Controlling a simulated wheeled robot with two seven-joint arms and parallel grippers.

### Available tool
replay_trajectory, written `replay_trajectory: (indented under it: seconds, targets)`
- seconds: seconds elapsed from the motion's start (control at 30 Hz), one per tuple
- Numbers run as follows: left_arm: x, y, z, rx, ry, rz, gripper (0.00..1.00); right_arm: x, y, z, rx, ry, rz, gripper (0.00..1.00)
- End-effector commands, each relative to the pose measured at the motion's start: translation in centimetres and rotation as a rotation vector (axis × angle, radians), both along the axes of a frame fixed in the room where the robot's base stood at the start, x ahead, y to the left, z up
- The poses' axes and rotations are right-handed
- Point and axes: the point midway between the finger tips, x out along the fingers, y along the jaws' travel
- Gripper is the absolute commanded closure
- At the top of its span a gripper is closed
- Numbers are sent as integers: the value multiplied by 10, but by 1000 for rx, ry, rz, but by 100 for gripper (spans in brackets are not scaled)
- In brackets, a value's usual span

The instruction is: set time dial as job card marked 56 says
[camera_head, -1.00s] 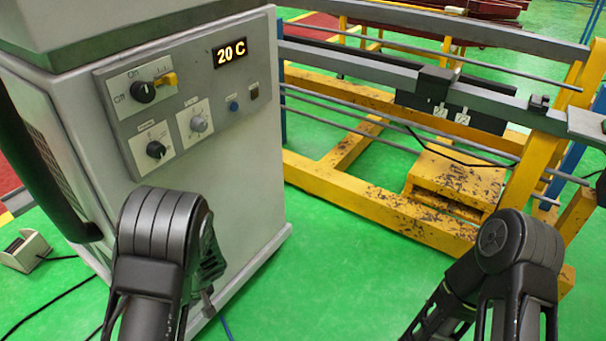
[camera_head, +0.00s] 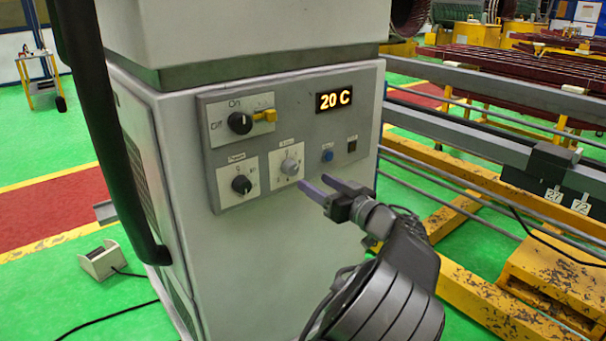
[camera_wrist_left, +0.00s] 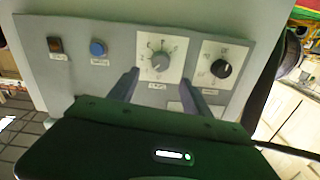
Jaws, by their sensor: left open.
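The grey machine's control panel (camera_head: 300,110) carries a grey dial (camera_head: 290,166) and a black dial (camera_head: 241,184), each on a white plate; their labels are too small to read surely. In the left wrist view the panel is upside down, with the grey dial (camera_wrist_left: 160,62) between and beyond my finger tips and the black dial (camera_wrist_left: 221,69) to its right. My left gripper (camera_head: 319,187) is open and empty, just below and right of the grey dial, apart from it. It also shows in the wrist view (camera_wrist_left: 159,80). No card marked 56 shows. My right gripper is out of view.
An On/Off knob (camera_head: 240,123) with a yellow tab, a lit "20 C" display (camera_head: 335,101), a blue button (camera_head: 327,155) and a black switch (camera_head: 352,146) share the panel. Cards marked 27 (camera_head: 553,195) and 72 (camera_head: 580,203) hang on the rail at right.

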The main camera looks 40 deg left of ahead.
Motion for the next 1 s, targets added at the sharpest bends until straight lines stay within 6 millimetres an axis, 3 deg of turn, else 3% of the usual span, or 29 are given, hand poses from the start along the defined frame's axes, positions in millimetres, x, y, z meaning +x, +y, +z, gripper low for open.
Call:
replay_trajectory:
  seconds: [0.5,0.87,1.0]
  targets:
    - [19,66,0,0,2,1,43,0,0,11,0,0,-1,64]
    - [21,71,-1,0,2,-1,43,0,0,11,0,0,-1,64]
    - [21,71,-1,-1,3,-1,54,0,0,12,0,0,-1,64]
